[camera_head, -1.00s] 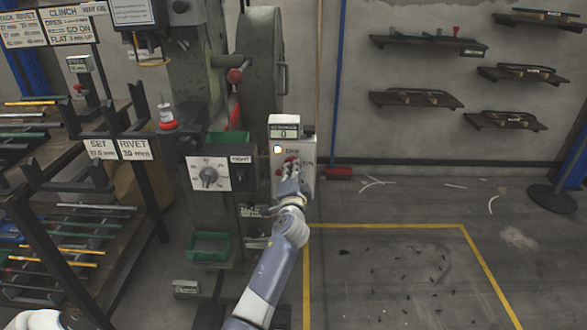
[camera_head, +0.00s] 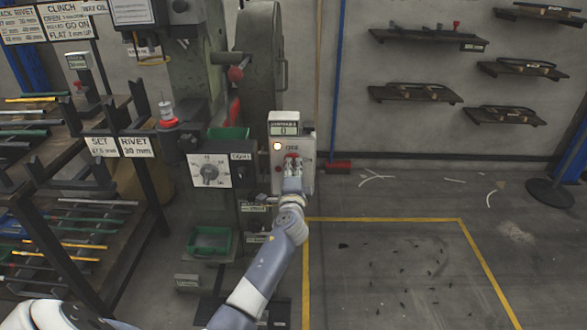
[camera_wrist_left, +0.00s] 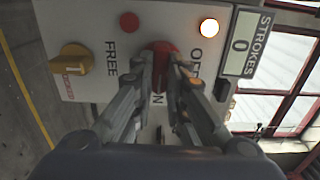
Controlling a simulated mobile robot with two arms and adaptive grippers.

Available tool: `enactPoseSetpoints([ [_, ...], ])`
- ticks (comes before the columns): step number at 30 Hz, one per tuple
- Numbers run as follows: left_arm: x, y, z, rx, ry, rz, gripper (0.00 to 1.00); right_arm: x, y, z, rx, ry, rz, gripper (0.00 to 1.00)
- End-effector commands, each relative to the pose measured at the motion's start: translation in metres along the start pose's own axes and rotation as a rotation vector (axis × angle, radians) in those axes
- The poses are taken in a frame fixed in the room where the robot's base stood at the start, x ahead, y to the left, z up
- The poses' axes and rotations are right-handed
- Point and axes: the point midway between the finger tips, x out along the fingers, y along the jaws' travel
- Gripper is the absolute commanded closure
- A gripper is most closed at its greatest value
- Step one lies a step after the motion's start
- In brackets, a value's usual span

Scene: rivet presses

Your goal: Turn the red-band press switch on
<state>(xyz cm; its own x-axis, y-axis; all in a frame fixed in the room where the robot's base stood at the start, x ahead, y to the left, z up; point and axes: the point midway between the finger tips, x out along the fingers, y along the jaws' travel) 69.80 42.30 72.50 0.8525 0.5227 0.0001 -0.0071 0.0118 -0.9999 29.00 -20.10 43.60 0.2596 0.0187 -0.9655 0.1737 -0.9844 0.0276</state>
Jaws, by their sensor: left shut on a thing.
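The press switch is a red knob (camera_wrist_left: 160,52) on a pale control box (camera_head: 308,170) fixed to the green-grey press (camera_head: 258,75). In the left wrist view it sits between OFF, FREE and ON labels. My left gripper (camera_head: 292,166) is shut on this knob, with its fingers (camera_wrist_left: 163,75) on either side, partly hiding it and the ON label. A lamp (camera_wrist_left: 209,27) by OFF is lit; a red lamp (camera_wrist_left: 129,22) looks unlit. A STROKES counter (camera_head: 284,129) reads 0. My right gripper is out of view.
A yellow knob (camera_wrist_left: 72,66) is on the same panel. A dial box (camera_head: 222,171) and a green bin (camera_head: 210,241) are left of the switch box. A rod rack (camera_head: 145,185) stands further left. The yellow-marked floor (camera_head: 390,265) at right is mostly clear.

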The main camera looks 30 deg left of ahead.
Motion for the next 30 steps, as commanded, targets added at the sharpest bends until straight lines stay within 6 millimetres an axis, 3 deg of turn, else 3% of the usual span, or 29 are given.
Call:
enactPoseSetpoints([
  [6, 0.000, 0.000, 0.000, 0.005, 0.001, -0.001, 1.00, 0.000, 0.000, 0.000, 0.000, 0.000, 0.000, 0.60],
  [7, 0.000, 0.000, 0.000, 0.005, 0.001, -0.001, 0.84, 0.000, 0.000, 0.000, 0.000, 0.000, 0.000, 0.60],
  [9, 0.000, 0.000, 0.000, 0.004, 0.001, -0.001, 0.69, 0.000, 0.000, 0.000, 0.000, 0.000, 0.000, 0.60],
  [10, 0.000, 0.000, 0.000, 0.004, 0.000, 0.000, 0.67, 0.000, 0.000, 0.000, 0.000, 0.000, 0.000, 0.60],
  [22, -0.004, 0.001, 0.000, 0.001, 0.001, 0.000, 0.67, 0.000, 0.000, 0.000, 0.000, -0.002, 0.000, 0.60],
  [30, -0.042, 0.002, -0.001, 0.002, 0.002, 0.001, 0.67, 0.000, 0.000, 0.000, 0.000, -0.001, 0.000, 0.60],
])
